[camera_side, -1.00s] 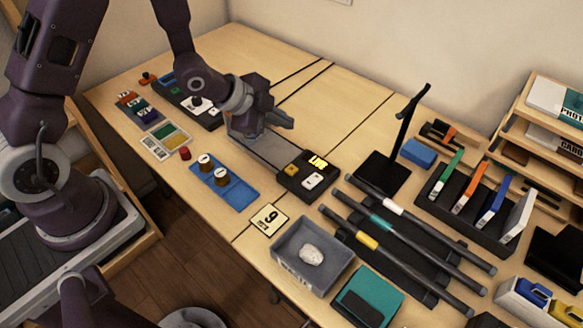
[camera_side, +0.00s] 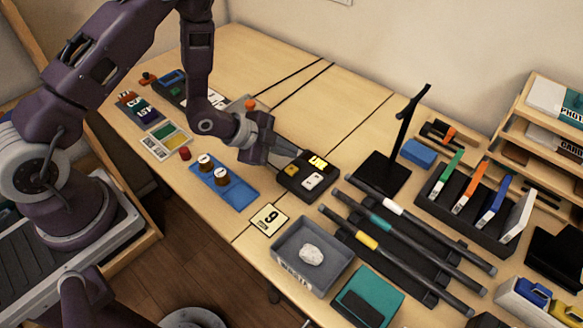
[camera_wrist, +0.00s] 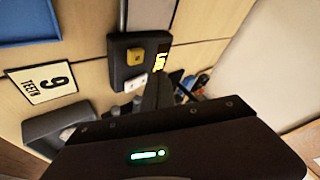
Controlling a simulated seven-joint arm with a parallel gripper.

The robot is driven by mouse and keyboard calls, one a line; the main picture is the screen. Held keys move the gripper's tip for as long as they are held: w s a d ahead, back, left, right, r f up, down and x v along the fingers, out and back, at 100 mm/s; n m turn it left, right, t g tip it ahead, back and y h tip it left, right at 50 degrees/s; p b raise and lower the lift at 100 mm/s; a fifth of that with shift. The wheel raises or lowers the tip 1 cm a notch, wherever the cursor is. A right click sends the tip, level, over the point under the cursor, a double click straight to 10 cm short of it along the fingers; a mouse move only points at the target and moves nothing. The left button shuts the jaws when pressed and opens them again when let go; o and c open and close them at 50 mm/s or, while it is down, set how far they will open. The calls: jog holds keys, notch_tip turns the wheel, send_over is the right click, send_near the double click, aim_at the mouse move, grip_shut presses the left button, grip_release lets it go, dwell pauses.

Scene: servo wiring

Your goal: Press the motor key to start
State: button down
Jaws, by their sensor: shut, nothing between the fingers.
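A black box (camera_side: 292,184) stands near the middle of the table, with a yellow key (camera_side: 291,170), a white key (camera_side: 313,180) and a lit yellow display (camera_side: 318,163). In the wrist view the box (camera_wrist: 119,72) shows its yellow key (camera_wrist: 136,57), white key (camera_wrist: 136,82) and display (camera_wrist: 160,61). No readable label tells me which is the motor key. My gripper (camera_side: 297,152) is shut and empty, its tips close to the box's back left edge in the side view. In the wrist view the fingers (camera_wrist: 158,82) rise beside the white key. Contact cannot be told.
A blue tray (camera_side: 243,199) with two brown knobs lies left of the box. A card marked 9 (camera_side: 269,219) and a grey bin (camera_side: 289,268) stand in front. A black stand (camera_side: 383,175) and several dark rods (camera_side: 400,230) lie to the right.

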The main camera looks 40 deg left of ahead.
aim_at(288, 170)
jog(key=shift+f, duration=1.45)
dwell(0.9)
jog(key=shift+f, duration=0.4)
